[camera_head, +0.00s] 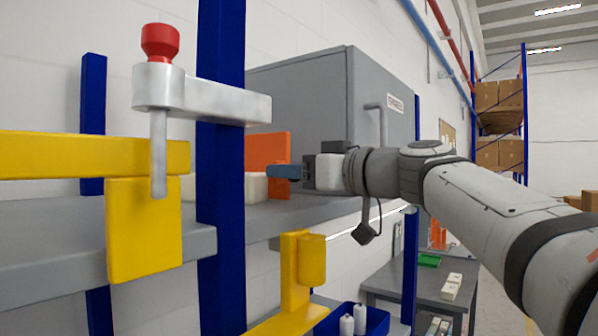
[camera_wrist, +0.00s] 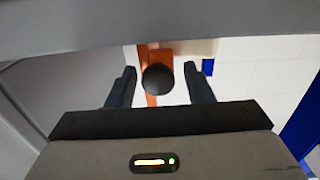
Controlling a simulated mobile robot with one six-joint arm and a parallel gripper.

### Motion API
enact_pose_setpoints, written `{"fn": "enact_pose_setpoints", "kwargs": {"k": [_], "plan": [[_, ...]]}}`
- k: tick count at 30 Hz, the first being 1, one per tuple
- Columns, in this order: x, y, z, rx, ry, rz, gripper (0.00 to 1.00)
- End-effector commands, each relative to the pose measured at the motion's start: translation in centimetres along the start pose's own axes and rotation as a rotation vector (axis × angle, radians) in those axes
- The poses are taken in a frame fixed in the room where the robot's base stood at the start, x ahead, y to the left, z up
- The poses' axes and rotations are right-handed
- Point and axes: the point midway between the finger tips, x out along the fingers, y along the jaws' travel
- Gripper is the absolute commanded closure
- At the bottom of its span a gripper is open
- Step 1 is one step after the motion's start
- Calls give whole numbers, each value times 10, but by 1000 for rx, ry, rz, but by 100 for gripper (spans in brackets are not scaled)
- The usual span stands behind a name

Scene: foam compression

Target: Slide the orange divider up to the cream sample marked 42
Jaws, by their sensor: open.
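The orange divider (camera_head: 266,150) stands upright on the grey shelf, a flat plate partly hidden by my fingers. It also shows in the wrist view (camera_wrist: 152,99), with a round black knob (camera_wrist: 157,79) in front of it. My gripper (camera_head: 272,171) is open at the divider. In the wrist view its two fingers (camera_wrist: 160,72) lie on either side of the knob, with gaps showing. A cream block (camera_head: 254,187) sits on the shelf by the divider, and a cream edge shows in the wrist view (camera_wrist: 194,47). I can read no number on it.
A blue post (camera_head: 220,200) stands left of the divider, with a metal clamp and red-topped pin (camera_head: 160,45) in front. Another cream piece (camera_head: 188,187) shows left of the post. Yellow bars (camera_head: 90,155) cross the left. A grey cabinet (camera_head: 300,85) stands behind.

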Motion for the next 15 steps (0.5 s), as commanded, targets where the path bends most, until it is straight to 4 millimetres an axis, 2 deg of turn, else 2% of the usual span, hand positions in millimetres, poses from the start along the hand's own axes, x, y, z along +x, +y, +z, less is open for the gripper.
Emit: {"fn": "enact_pose_setpoints", "kwargs": {"k": [5, 15], "plan": [[-6, 1, 1, 0, 1, 2, 53], [-57, 0, 3, -2, 0, 4, 53]]}}
